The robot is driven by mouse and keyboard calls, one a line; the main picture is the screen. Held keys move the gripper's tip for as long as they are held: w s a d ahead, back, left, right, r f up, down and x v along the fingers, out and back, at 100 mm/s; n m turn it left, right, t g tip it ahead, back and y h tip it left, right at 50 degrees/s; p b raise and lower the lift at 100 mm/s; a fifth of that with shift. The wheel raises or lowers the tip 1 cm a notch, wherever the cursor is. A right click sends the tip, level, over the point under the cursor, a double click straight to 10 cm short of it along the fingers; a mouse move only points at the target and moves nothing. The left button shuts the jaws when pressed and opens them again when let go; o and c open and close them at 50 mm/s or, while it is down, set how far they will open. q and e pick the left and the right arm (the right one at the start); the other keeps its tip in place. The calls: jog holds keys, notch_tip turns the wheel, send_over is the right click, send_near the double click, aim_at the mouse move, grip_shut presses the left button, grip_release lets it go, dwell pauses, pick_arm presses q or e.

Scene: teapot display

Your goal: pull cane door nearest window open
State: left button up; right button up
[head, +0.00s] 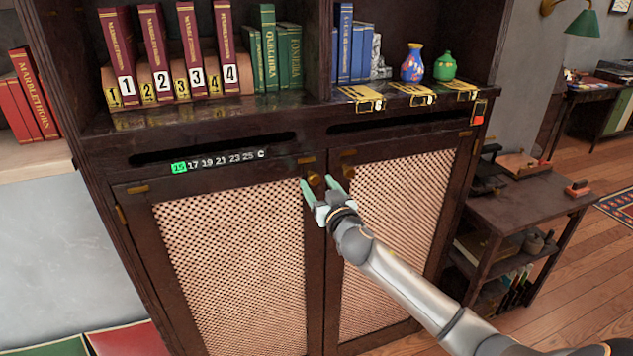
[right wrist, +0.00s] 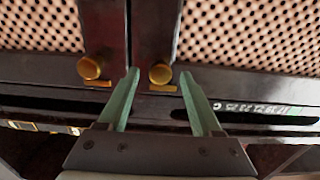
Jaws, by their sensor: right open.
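A dark wooden cabinet has two cane-panelled doors side by side, the left cane door (head: 235,265) and the right cane door (head: 400,215); both look shut. The left door's brass knob (head: 314,180) also shows in the right wrist view (right wrist: 160,73). The right door's knob (right wrist: 90,67) is beside it. My right gripper (head: 318,184) is open, its green fingertips one on each side of the left door's knob, not closed on it. I cannot tell whether they touch it. My left gripper is out of view. No window shows.
Shelves above hold numbered red volumes (head: 168,55), green and blue books, and two small vases (head: 413,62). A lit number strip (head: 218,161) runs above the left door. A low side table (head: 520,205) stands right of the cabinet. A red and green padded surface (head: 125,338) lies lower left.

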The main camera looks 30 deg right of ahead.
jog(key=shift+x, duration=0.75)
grip_shut()
dwell(1.0)
